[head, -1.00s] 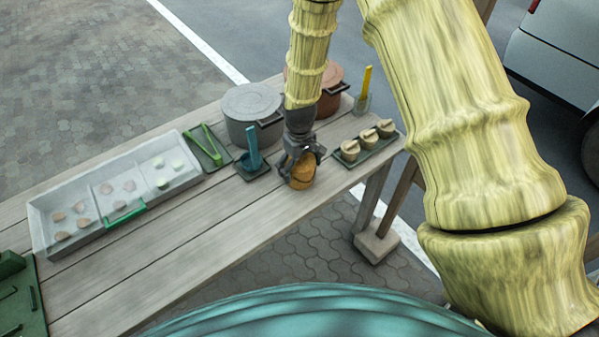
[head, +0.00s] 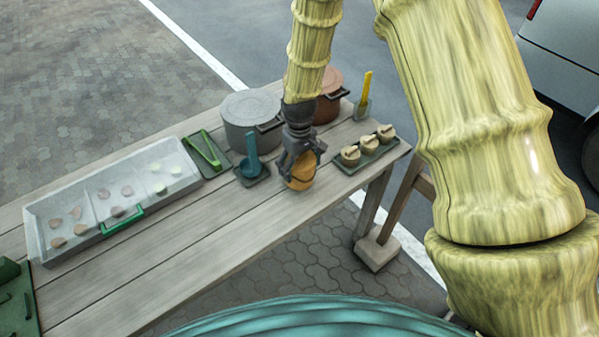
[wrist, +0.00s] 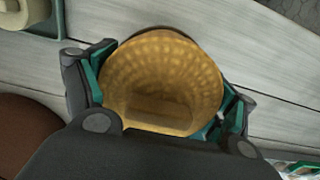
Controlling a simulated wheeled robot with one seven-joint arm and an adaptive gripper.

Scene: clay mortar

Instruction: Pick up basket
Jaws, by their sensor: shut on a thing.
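The basket (head: 301,179) is a small, round, yellow-brown woven container near the front edge of the wooden table. My gripper (head: 300,163) reaches down over it and is shut on it. In the wrist view the basket (wrist: 163,82) shows its open top and ribbed inside, which looks empty. The green-padded fingers of my gripper (wrist: 160,90) press on its left and right sides. I cannot tell whether its base touches the table.
A tray with several small pots (head: 367,150) stands right of the basket. A blue tool in a holder (head: 253,160), a grey pot (head: 250,112) and a reddish pot (head: 327,88) stand close by. A pale sectioned tray (head: 42,248) lies left. The front middle of the table (head: 200,245) is clear.

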